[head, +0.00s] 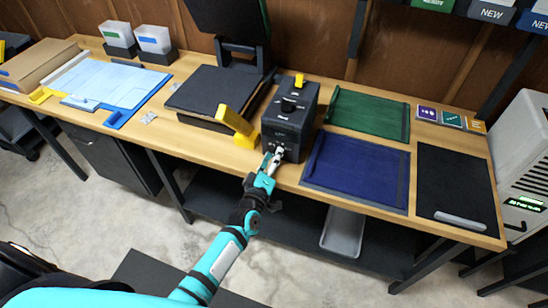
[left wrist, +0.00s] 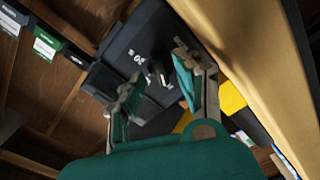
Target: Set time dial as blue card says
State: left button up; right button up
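A black machine box (head: 291,118) stands near the middle of the table's front edge, with a black knob and a yellow lever on top. My left gripper (head: 274,154) is at its lower front face and hides part of it. In the left wrist view, a dark dial (left wrist: 158,72) with white marks around it sits on the box face. The open fingers of my left gripper (left wrist: 160,78) stand either side of the dial, apart from each other. I cannot tell whether they touch it. No readable blue card shows. My right gripper is out of view.
A yellow block (head: 235,122) and a dark press (head: 215,92) stand left of the box. Green (head: 368,115) and blue (head: 358,170) mats lie to its right. Small coloured cards (head: 451,119) lie at the back right. A light blue sheet (head: 118,85) lies at left.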

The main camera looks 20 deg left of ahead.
pick_arm(q)
jog(key=s, duration=1.2)
jog(key=shift+a, duration=0.2)
jog(key=s+f+m+g+h, duration=0.1)
jog(key=s+f+m+g, duration=0.35)
jog(key=f, duration=0.85)
jog(key=s+f+m+g, duration=0.3)
jog(key=s+f, duration=0.3)
jog(key=f, duration=0.7)
jog(key=s+a+f+m+g, duration=0.2)
jog(key=s+f, duration=0.3)
jog(key=s, duration=0.4)
jog(key=s+a+f+m+g+y, duration=0.1)
jog(key=s+f+g, duration=0.3)
jog(key=s, duration=0.5)
jog(key=s+a+f+m+g, duration=0.2)
jog(key=s+f+m+g, duration=0.1)
jog(key=s+f, duration=0.5)
jog(key=shift+s+a+f+m+y, duration=0.15)
jog(key=shift+s+a+m+y, duration=0.25)
jog(key=shift+s, duration=0.7)
jog(key=shift+w+d+g, duration=0.1)
jog(key=shift+g, duration=0.15)
